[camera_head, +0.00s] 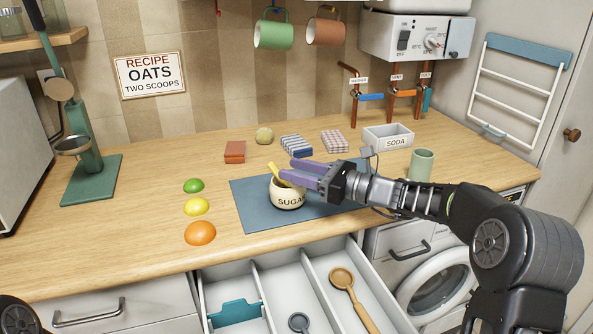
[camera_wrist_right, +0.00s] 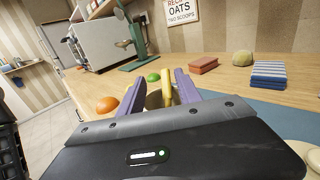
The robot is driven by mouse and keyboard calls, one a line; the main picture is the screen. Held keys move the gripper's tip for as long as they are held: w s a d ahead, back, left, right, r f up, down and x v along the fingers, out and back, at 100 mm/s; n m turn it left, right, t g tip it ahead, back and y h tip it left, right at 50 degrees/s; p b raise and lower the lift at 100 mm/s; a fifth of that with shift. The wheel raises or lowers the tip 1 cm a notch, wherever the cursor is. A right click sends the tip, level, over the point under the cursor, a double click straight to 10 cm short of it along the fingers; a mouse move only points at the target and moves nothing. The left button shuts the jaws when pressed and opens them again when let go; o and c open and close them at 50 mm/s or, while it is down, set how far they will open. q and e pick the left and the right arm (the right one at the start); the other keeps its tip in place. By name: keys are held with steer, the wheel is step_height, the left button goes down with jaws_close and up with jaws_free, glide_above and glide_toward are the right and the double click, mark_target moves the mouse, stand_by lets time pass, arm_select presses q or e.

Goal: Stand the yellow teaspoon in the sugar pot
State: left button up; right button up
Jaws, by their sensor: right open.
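The cream sugar pot (camera_head: 287,198), lettered SUGAR, stands upright on the blue-grey mat (camera_head: 250,218). The yellow teaspoon (camera_head: 281,176) leans up and left out of its mouth; its lower end is hidden. My right gripper (camera_head: 292,171) reaches in from the right over the pot, its two purple fingers apart. In the right wrist view the yellow teaspoon (camera_wrist_right: 167,93) shows upright between the open fingers (camera_wrist_right: 157,88), with a gap on the left side; whether the right finger touches it I cannot tell. My left gripper is not in view.
A green cup (camera_head: 421,165) and the SODA box (camera_head: 388,138) stand near my right forearm. Folded cloths (camera_head: 297,146) lie behind the pot. Green, yellow and orange domes (camera_head: 200,232) sit to its left. An open drawer (camera_head: 290,290) juts out in front.

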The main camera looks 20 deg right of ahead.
steer(key=shift+d, duration=0.1)
steer(key=v, duration=0.7)
steer(key=shift+s+d+b, duration=0.25)
steer(key=shift+s+b, duration=0.05)
stand_by(1.1)
